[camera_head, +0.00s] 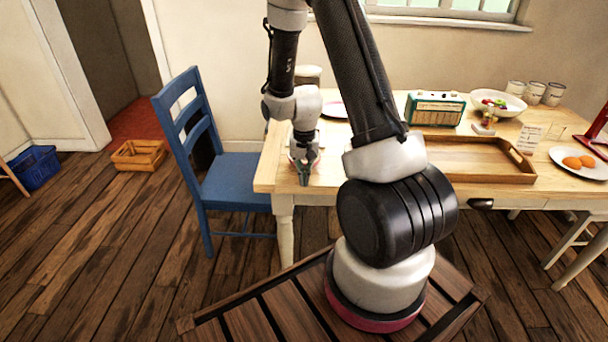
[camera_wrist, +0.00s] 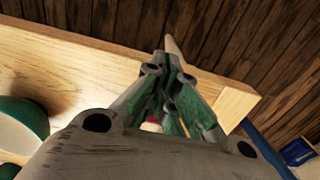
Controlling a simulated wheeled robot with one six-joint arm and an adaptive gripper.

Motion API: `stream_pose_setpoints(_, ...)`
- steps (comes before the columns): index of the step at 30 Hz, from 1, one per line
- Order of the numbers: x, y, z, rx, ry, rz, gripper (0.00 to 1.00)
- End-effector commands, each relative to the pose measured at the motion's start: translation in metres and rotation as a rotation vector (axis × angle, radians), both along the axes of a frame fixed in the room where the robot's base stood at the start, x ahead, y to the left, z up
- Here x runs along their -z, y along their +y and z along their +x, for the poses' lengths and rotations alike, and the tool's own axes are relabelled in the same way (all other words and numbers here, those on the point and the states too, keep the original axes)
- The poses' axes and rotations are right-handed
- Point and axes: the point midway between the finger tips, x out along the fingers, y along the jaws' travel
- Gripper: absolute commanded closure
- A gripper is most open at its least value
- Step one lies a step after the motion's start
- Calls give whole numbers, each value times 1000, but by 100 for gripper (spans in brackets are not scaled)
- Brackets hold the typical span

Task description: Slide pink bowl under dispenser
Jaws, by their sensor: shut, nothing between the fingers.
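My gripper (camera_head: 304,176) points down at the left front corner of the wooden table, with its fingers together and nothing held. Its green-grey fingers also show in the wrist view (camera_wrist: 172,108). A small pinkish edge (camera_head: 292,157) shows just behind my gripper in the head view; it may be part of the pink bowl, mostly hidden. A pale jar-like container (camera_head: 308,75), perhaps the dispenser, stands at the table's back left, partly covered by my arm.
A teal round object (camera_wrist: 22,118) shows in the wrist view.

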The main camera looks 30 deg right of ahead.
Motion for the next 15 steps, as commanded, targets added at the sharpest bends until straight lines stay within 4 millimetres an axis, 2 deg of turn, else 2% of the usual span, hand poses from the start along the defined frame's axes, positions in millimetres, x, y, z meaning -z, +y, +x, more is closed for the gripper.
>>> stream_pose_setpoints(4, 0, -6, 9, 0, 0, 0, 100)
stream_pose_setpoints(15, 0, -7, 10, -1, 1, 1, 100)
